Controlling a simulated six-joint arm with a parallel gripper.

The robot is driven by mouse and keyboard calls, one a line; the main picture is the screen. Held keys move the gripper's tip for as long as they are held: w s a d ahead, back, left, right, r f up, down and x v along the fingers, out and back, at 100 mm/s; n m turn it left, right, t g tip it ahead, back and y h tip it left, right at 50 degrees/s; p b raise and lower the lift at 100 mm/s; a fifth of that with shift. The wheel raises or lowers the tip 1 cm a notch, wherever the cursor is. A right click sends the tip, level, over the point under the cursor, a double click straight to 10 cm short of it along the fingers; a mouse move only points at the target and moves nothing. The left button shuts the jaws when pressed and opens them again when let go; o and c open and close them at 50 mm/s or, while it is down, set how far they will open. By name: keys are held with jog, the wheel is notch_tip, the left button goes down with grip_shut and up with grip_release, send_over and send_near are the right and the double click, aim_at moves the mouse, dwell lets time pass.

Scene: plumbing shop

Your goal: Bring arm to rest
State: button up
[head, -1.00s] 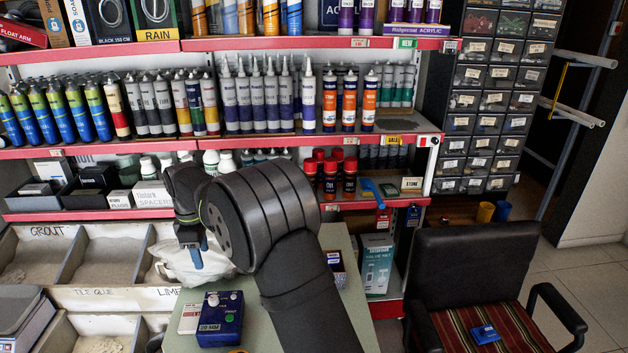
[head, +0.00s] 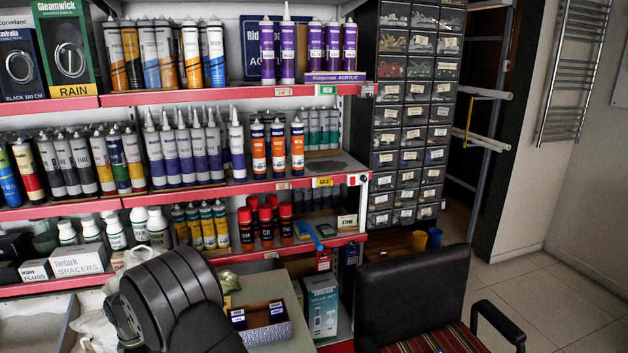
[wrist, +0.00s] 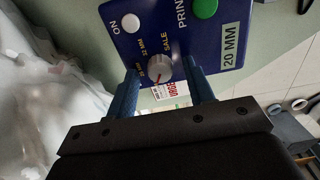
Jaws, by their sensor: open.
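My gripper (wrist: 163,80) shows in the wrist view with its two blue fingers apart and nothing held between them. Beyond the fingertips is a blue box (wrist: 212,50) with a white button, a green button, a grey dial (wrist: 159,68) and a "20 MM" label. The dial appears between the fingertips; I cannot tell the gap to it. In the head view only my dark arm shows at the lower left; the gripper and the blue box are out of sight there.
A white bag (wrist: 60,100) lies left of the gripper. An open carton (head: 262,325) sits on the pale counter (head: 262,287). Shelves of tubes and cans stand behind. A black chair (head: 412,290) stands to the right. Floor is free at far right.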

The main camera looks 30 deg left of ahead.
dwell(0.4)
notch_tip(320, 180, up, 18)
notch_tip(320, 180, down, 18)
jog(key=shift+f+m, duration=0.2)
jog(key=shift+m, duration=0.1)
jog(key=m, duration=0.4)
jog(key=shift+r, duration=0.1)
jog(key=m, duration=0.4)
jog(key=shift+m, duration=0.3)
jog(key=m, duration=0.4)
jog(key=shift+m, duration=2.5)
